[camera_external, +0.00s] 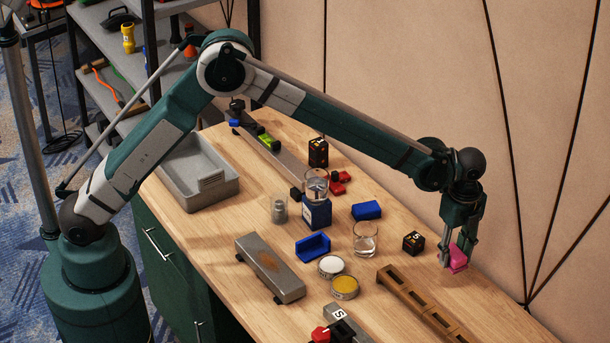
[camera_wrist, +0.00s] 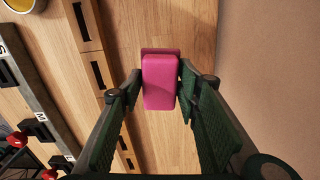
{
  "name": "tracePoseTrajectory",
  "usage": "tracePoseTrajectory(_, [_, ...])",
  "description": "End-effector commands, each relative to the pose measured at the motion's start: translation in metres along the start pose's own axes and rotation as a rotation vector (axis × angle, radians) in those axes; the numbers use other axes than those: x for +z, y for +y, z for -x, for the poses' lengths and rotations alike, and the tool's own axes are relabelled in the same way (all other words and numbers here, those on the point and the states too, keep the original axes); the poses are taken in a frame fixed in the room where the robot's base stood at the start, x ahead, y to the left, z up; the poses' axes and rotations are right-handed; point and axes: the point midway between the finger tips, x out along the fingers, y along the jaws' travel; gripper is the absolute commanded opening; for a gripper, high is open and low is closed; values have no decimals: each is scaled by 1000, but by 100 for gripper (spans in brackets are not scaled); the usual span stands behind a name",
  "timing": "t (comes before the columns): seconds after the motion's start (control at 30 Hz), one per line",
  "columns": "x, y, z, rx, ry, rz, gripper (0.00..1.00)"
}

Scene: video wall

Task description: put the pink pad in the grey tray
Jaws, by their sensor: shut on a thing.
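The pink pad (camera_external: 458,259) is between the fingers of my gripper (camera_external: 449,254) at the right end of the table. In the wrist view the pad (camera_wrist: 160,82) shows upright between the two green fingers of my gripper (camera_wrist: 157,90), which are shut on it. I cannot tell whether the pad touches the table or hangs just above it. The grey tray (camera_external: 194,198) sits at the left edge of the table, far from my gripper, behind my upper arm in the external view. Its visible floor looks empty apart from a label-like block at its right wall.
A black numbered cube (camera_external: 413,242), a clear glass (camera_external: 365,240), a blue block (camera_external: 366,210), a blue bin (camera_external: 313,247) and two round tins (camera_external: 344,287) stand between gripper and tray. A brown slotted rack (camera_external: 425,303) lies in front. A wall (camera_external: 560,150) rises close behind.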

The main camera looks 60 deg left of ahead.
Motion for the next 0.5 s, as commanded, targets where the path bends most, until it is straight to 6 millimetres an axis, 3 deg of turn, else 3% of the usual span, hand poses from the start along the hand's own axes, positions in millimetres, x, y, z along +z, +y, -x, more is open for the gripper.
tracePoseTrajectory(0.33, [4, -1, 0, 0, 0, 5, 21])
tracePoseTrajectory(0.5, [21, -3, 1, 0, 0, 30, 21])
